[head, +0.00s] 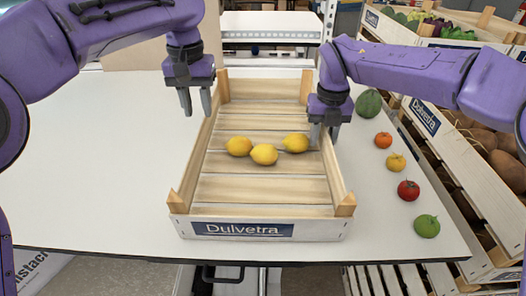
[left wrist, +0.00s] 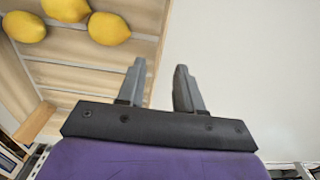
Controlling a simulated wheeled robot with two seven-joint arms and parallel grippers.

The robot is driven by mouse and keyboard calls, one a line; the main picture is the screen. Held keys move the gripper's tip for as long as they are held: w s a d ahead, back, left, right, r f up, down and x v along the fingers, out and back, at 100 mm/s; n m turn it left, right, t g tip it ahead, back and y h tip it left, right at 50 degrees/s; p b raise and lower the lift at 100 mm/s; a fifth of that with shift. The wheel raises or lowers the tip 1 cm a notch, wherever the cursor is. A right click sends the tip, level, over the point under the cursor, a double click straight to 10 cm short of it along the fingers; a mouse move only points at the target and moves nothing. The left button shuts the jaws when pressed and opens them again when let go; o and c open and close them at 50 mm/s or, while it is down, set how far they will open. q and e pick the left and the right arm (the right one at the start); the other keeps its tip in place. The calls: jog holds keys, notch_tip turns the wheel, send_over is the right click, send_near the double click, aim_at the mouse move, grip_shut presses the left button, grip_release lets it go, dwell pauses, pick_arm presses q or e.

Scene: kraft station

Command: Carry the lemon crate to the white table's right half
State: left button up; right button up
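The lemon crate (head: 262,189), pale slatted wood with a "Dulvetra" label on its front, stands on the white table (head: 90,185), right of the table's middle. Three yellow lemons (head: 264,154) lie in it; they also show in the left wrist view (left wrist: 109,29). My left gripper (head: 196,103) is open and empty above the crate's left wall.
A row of produce stands right of the crate: a green fruit (head: 368,103), an orange one (head: 383,140), a yellow one (head: 396,162), a tomato (head: 408,190) and a lime (head: 427,226). Sloped produce crates (head: 440,140) border the right edge. The table's left half is clear.

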notch_tip(320, 180, up, 10)
dwell(0.5)
